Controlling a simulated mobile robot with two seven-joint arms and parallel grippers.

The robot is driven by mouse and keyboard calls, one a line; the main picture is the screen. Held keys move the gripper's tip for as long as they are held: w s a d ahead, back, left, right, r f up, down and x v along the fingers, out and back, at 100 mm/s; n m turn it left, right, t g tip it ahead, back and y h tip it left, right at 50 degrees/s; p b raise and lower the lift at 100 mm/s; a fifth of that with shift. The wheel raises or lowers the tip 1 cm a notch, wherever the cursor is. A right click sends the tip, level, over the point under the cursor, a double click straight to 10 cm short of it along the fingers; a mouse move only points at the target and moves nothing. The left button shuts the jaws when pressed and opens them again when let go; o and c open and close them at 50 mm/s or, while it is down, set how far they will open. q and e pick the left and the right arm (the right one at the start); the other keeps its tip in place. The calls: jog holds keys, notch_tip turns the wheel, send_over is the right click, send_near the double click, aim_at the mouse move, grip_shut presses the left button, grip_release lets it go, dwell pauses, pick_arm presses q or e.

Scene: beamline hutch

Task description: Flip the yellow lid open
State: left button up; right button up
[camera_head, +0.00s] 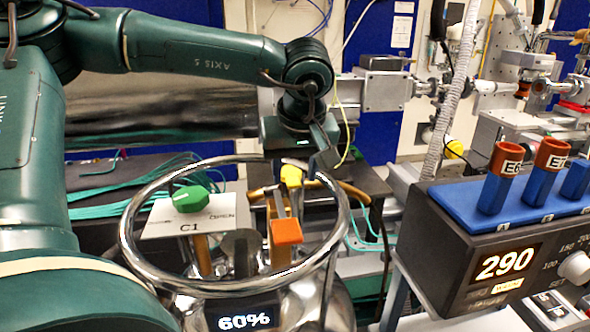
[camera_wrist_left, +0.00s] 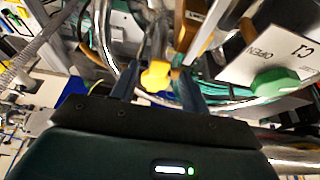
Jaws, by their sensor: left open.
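The yellow lid (camera_head: 291,175) is a small yellow piece near the back of the steel ring on the dewar (camera_head: 325,300). Whether it is shut or raised is hard to tell. My left gripper (camera_head: 306,172) reaches down from above and behind, with its dark fingers close to the yellow piece. In the left wrist view the yellow lid (camera_wrist_left: 156,75) shows between the two spread fingers (camera_wrist_left: 155,88). The left gripper is open; whether a finger touches the lid cannot be told. My right gripper is out of view.
Inside the ring are a green knob (camera_head: 190,198) on a white C1 plate (camera_head: 168,222) and an orange-tipped lever (camera_head: 286,231). The steel ring (camera_head: 124,235) surrounds them. Teal cables lie behind.

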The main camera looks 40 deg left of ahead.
pick_arm(q)
jog(key=shift+w+a+f, duration=0.15)
jog(key=shift+f, duration=0.35)
grip_shut()
dwell(0.3)
